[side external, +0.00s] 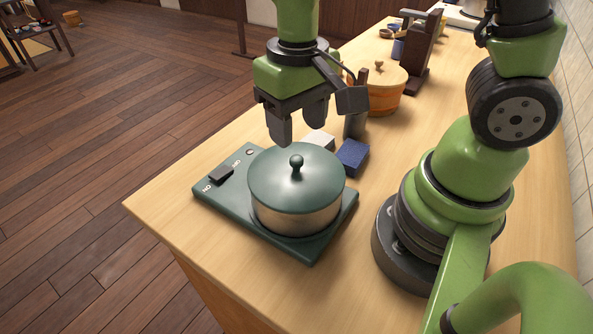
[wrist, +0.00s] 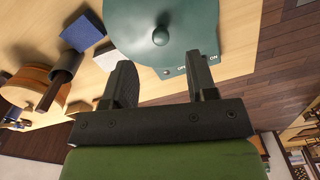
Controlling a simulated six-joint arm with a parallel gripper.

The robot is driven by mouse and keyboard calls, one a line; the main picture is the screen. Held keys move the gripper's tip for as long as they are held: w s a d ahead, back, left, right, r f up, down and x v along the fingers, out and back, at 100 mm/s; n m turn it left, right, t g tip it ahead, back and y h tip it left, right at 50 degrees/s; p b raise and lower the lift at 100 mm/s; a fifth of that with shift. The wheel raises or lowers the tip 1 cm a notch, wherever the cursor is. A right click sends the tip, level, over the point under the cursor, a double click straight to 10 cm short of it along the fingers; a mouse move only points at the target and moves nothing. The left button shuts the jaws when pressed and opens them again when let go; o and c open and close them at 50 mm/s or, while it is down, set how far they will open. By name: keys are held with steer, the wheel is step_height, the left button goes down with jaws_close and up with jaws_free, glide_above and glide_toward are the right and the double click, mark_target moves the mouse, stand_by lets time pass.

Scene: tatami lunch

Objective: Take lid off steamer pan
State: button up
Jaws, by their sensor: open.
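The steamer pan (side external: 297,219) has a metal body and stands on a dark green base plate (side external: 230,200). Its dark green lid (side external: 270,180) with a round knob (side external: 296,162) sits on top of it. In the wrist view the lid (wrist: 185,25) and knob (wrist: 160,37) show at the top, beyond the fingertips. My gripper (side external: 299,130) is open and empty, above and behind the pan in the side view. It is apart from the knob. In the wrist view my gripper (wrist: 163,78) has its two fingers spread, with the knob past the gap between them.
A blue block (side external: 353,156) and a white block (side external: 319,139) lie close behind the pan. A dark cylindrical holder (side external: 355,124) and a lidded wooden tub (side external: 382,95) stand farther back. A dark wooden stand (side external: 421,55) is beyond. The table's left front area is clear.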

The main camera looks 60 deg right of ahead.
mark_target(297, 158)
steer(key=shift+w+f, duration=0.1)
steer(key=shift+f, duration=3)
jaws_close()
